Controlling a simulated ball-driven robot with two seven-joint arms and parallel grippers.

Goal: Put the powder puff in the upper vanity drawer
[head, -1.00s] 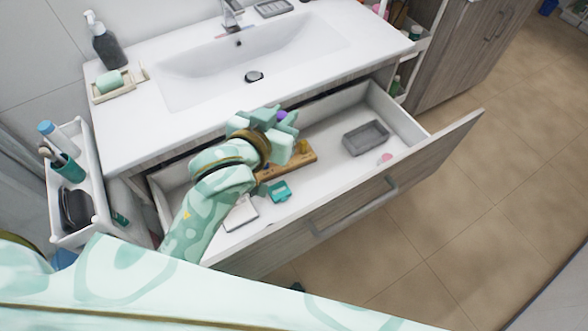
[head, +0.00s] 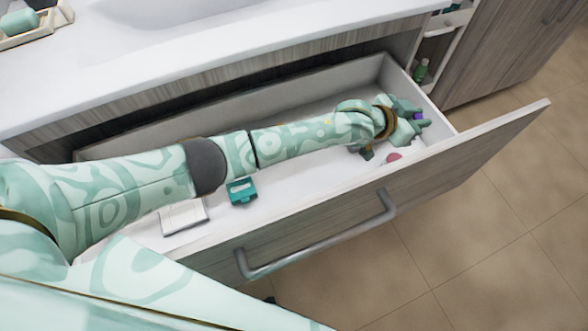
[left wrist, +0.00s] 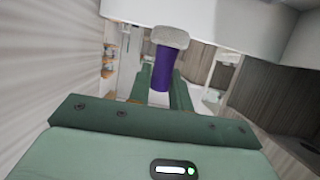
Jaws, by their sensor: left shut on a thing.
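My left gripper (head: 408,122) reaches over the right end of the open upper vanity drawer (head: 290,222). It is shut on a purple item with a wide, pale grey end, which looks like the powder puff (left wrist: 161,68). In the left wrist view the item stands between the two green fingers, its grey end beyond them. In the head view only a bit of purple shows at the fingertips. Whether it touches the drawer is hidden. My right gripper is not in view.
A pink round thing (head: 394,157), a teal compact (head: 241,191) and a white flat case (head: 183,217) lie in the drawer. My arm hides part of its floor. The white counter (head: 200,65) overhangs behind; a shelf with bottles (head: 421,72) stands at the back right.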

